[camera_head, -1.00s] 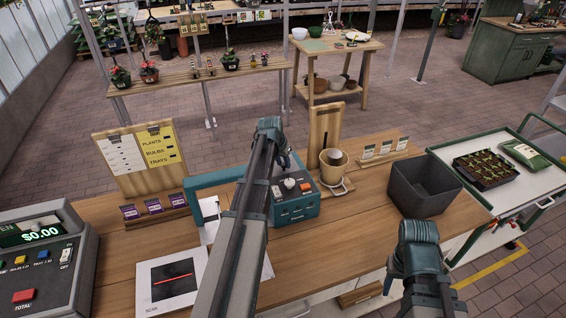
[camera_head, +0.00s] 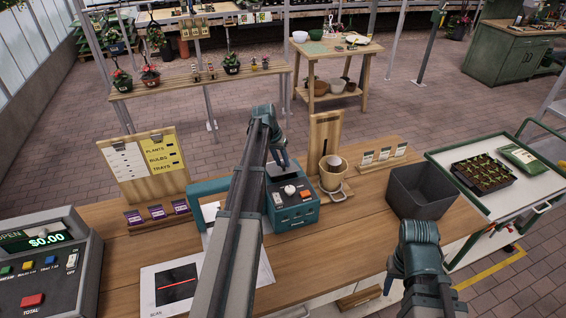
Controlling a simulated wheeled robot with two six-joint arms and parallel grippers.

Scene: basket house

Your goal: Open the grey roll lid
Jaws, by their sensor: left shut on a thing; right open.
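The teal label printer (camera_head: 296,215) stands on the wooden counter, with a white knob and buttons on its front. Its grey roll lid (camera_head: 276,171) is at the top rear, largely hidden behind my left arm and gripper. I cannot tell the lid's exact angle. My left gripper (camera_head: 284,161) reaches over the printer from the left and is shut on the lid's edge, its fingertips small and dark in view. My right gripper (camera_head: 391,278) is open and empty over the counter's front edge, low and right of the printer.
A wooden stand with a tan pot (camera_head: 333,172) is close on the printer's right. A dark grey bin (camera_head: 422,192) stands further right. A cash register (camera_head: 48,265) and scan pad (camera_head: 178,286) are at left.

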